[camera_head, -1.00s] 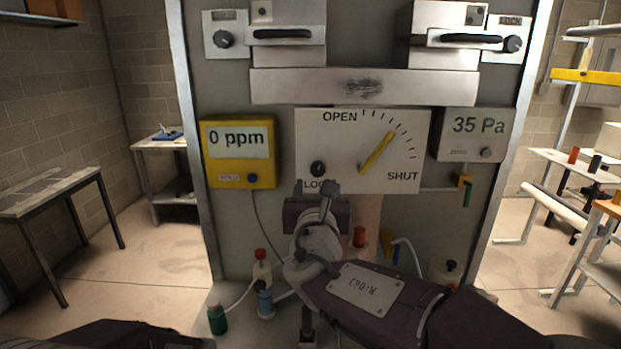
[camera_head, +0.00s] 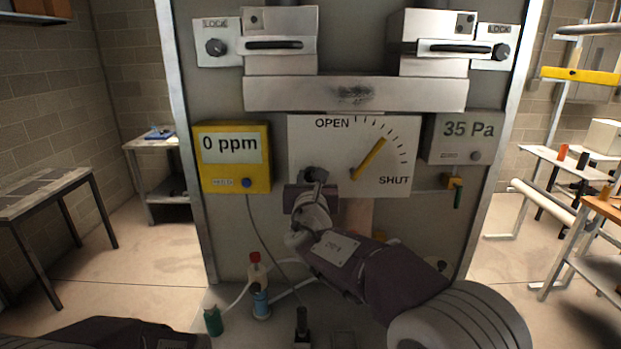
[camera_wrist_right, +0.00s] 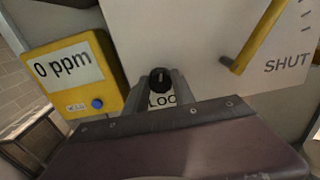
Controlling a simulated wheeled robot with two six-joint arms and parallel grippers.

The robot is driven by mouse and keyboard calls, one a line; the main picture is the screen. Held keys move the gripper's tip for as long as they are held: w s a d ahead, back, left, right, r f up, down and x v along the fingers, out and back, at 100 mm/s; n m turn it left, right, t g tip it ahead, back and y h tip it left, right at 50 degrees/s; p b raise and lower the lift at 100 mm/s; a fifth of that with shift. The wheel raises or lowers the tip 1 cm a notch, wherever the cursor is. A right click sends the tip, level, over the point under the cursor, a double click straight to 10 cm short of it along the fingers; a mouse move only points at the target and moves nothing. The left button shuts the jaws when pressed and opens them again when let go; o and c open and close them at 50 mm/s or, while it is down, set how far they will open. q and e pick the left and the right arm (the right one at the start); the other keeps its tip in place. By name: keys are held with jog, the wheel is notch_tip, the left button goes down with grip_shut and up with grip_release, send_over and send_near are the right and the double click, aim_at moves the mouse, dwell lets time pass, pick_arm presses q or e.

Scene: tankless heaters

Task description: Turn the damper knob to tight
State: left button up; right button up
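A white damper panel (camera_head: 401,149) shows OPEN, SHUT and a tick scale. Its yellow lever (camera_head: 369,158) slants up and right, pointing among the ticks between the two words. A black knob (camera_wrist_right: 160,80) sits at the panel's lower left, above a partly covered label reading "LOC"; my gripper hides it in the head view. My right gripper (camera_head: 314,178) is in front of this corner. In the right wrist view its two fingers (camera_wrist_right: 160,86) are spread either side of the knob; I cannot tell whether they touch it. My left gripper is out of view.
A yellow meter (camera_head: 233,181) reads 0 ppm and a grey meter (camera_head: 464,136) reads 35 Pa. Small bottles (camera_head: 260,301) stand below. Side tables flank the rig.

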grip_shut()
jog(key=shift+f+m+b, duration=0.15)
jog(key=shift+m+b, duration=0.35)
jog(key=shift+b, duration=0.35)
jog(key=m+b, duration=0.5)
jog(key=shift+f, duration=0.15)
jog(key=m+b, duration=0.6)
jog(key=m, duration=0.2)
jog(key=shift+d, duration=0.15)
jog(key=m+b, duration=0.2)
jog(key=m, duration=0.3)
jog(key=shift+m+b, duration=0.35)
jog(key=shift+m, duration=0.05)
jog(key=o, duration=0.7)
grip_release()
